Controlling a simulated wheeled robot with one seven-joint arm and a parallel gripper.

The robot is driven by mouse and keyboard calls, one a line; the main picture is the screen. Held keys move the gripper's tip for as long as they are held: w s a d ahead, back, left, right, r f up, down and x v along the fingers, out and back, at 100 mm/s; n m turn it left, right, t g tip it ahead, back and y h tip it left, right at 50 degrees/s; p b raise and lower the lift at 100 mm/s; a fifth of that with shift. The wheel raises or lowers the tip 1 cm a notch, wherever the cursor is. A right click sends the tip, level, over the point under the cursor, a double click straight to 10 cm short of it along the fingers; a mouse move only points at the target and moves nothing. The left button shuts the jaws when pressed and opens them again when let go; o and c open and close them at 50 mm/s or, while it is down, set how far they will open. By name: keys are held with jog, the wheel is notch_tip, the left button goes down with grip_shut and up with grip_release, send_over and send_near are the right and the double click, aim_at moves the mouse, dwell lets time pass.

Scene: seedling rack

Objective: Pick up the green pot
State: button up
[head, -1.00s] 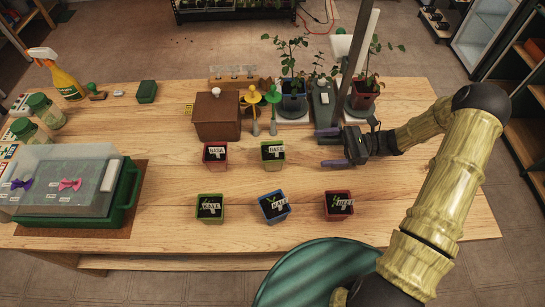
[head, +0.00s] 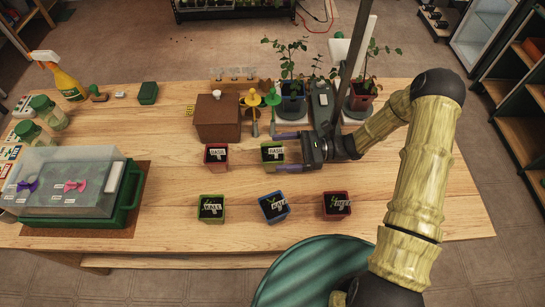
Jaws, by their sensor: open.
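A small green pot (head: 266,162) with dark soil and a white "BASIL" label stands in the back row of pots on the wooden table. Another green pot (head: 211,219), labelled "KALE", stands in the front row at left. My gripper (head: 280,152) is open at the right side of the basil green pot. One purple finger shows just behind that pot and the other just in front of it, near its right part. I cannot tell whether either finger touches it.
A red pot (head: 216,162) stands left of the basil green pot. A blue pot (head: 274,217) and a dark red pot (head: 337,214) stand in front. A brown box (head: 217,122), hand tools and a potted plant (head: 291,105) stand close behind. Table at right is clear.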

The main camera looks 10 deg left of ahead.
aim_at(262, 153)
jog(key=shift+s+a+r, duration=0.15)
jog(key=shift+s+a, duration=0.05)
jog(key=shift+a, duration=0.25)
jog(key=p+x, duration=0.1)
jog(key=x, duration=0.2)
jog(key=shift+s+a+r, duration=0.1)
jog(key=shift+a+r, duration=0.05)
jog(key=shift+a, duration=0.4)
jog(key=c, duration=1.1)
jog(key=shift+c, duration=0.2)
